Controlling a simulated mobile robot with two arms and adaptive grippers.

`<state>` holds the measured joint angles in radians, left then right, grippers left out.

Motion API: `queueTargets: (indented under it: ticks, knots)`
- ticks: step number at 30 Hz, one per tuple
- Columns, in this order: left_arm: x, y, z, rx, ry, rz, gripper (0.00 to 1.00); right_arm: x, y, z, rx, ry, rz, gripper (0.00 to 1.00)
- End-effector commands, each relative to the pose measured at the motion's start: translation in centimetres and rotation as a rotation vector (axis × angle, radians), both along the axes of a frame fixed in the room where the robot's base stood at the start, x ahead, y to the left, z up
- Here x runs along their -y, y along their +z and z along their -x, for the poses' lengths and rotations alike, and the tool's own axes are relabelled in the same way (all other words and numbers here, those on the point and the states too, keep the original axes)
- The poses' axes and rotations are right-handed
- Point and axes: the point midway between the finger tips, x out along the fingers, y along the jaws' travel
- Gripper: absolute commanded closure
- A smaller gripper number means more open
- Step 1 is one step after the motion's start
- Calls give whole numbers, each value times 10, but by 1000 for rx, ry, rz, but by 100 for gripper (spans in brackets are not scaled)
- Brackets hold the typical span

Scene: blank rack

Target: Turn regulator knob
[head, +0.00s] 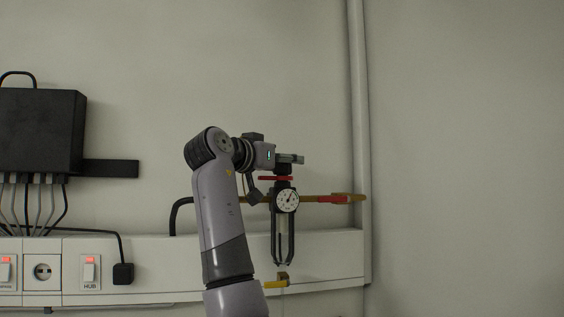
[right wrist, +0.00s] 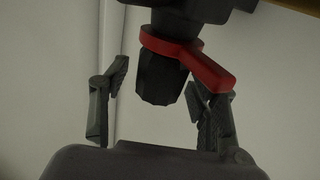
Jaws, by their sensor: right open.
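The regulator (head: 284,240) is a dark upright unit with a round white dial gauge (head: 287,200) on the wall pipe. A red lever (head: 275,178) sits at its top, just below my right gripper (head: 290,159). In the right wrist view, a black faceted knob (right wrist: 158,80) lies between the two spread fingers of my right gripper (right wrist: 160,85), with gaps beside it. The red lever (right wrist: 190,60) wraps the knob's collar; its end reaches the right finger, and I cannot tell if they touch. The gripper hides the knob in the head view. My left gripper is out of view.
A brass pipe (head: 315,199) with a red part (head: 332,199) runs right to a vertical conduit (head: 359,120). A yellow valve lever (head: 276,284) is below. A black box (head: 40,130) with cables hangs left, above switches and a socket (head: 42,271).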

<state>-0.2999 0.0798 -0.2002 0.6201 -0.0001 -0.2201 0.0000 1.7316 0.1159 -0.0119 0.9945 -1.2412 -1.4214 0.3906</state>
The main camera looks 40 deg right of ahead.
Motion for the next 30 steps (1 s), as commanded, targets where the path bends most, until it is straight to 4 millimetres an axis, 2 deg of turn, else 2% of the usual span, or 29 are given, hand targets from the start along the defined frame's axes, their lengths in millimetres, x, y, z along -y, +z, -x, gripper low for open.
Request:
queueTargets:
  ticks: [5,8,21,25,30]
  knots:
    - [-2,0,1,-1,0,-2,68,-2,0,0,0,0,0,44]
    - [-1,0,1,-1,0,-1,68,-10,0,1,0,2,2,44]
    - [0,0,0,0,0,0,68,-93,0,22,0,3,1,44]
    - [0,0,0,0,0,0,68,-109,-1,26,0,2,-1,44]
    - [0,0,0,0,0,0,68,-116,0,29,0,0,0,44]
